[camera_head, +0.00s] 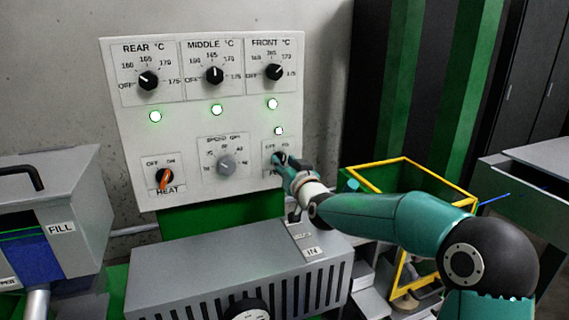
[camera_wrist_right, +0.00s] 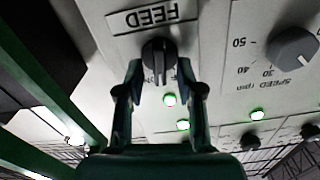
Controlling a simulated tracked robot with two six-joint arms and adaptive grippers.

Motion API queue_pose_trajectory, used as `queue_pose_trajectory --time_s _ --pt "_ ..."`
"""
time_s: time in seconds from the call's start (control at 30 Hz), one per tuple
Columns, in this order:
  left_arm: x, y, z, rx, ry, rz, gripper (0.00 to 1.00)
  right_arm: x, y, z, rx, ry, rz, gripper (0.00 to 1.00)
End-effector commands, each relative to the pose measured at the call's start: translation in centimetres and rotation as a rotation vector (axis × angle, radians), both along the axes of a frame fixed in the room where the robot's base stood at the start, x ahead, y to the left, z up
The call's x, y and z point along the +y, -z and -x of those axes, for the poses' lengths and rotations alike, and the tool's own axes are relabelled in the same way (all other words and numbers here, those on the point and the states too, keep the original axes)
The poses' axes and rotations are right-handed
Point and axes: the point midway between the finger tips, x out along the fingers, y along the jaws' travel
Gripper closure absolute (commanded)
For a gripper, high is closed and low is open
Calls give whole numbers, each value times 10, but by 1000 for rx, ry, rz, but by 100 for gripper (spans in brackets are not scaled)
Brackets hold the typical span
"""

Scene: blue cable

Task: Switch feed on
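The grey control panel (camera_head: 185,120) stands at the centre of the head view. Its feed switch sits low on the right and is mostly hidden by my right gripper (camera_head: 279,160). In the wrist view the FEED label (camera_wrist_right: 152,15) appears upside down, with the black feed knob (camera_wrist_right: 156,52) below it. The knob's grip bar runs roughly up and down in that picture. The two fingers of my right gripper (camera_wrist_right: 159,75) stand apart, one on each side of the knob, with gaps visible. Contact is not clear. My left gripper is out of view.
The orange heat knob (camera_head: 164,178) and grey speed knob (camera_head: 227,163) lie left of the feed switch. Several green lamps (camera_head: 217,109) are lit. A grey vented housing (camera_head: 230,265) stands below, and a yellow-edged green bin (camera_head: 385,178) is at right.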

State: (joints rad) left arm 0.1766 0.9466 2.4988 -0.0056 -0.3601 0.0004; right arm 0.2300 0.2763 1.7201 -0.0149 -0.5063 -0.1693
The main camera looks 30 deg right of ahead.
Motion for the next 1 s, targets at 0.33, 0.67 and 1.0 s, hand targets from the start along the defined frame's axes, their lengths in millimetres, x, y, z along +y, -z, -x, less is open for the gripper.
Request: queue_pose_trajectory --time_s 0.33,0.67,1.0 --pt "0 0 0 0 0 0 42 0 0 0 0 0 0 100" --pt "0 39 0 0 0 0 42 -1 7 0 -44 0 -161 100" --pt "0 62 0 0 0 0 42 -2 1 0 -92 -1 -372 100"
